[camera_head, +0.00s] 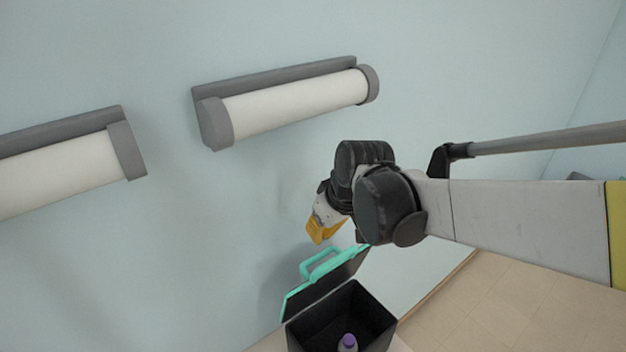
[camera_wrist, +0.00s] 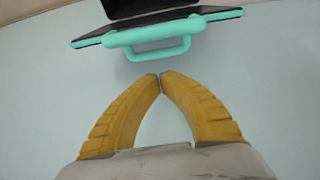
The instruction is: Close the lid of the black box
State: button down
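The black box (camera_head: 368,312) stands at the bottom of the head view, with its lid (camera_head: 325,284) raised and tilted back toward the wall. The lid has a teal rim and a teal handle (camera_head: 318,264). The handle also shows in the wrist view (camera_wrist: 148,40), at the top middle. My gripper (camera_head: 322,232) has yellow fingers and is above and apart from the lid handle in the head view. In the wrist view my gripper's fingertips (camera_wrist: 161,80) meet just below the handle, with nothing between them.
A purple-capped bottle (camera_head: 348,342) stands inside the open box. Two white cylinders with grey mounts (camera_head: 296,104) (camera_head: 64,168) are fixed on the pale blue wall. Tiled floor (camera_head: 520,305) lies at the lower right. Clear wall surrounds the lid's left side.

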jog(key=x, duration=0.7)
jog(key=shift+w, duration=0.15)
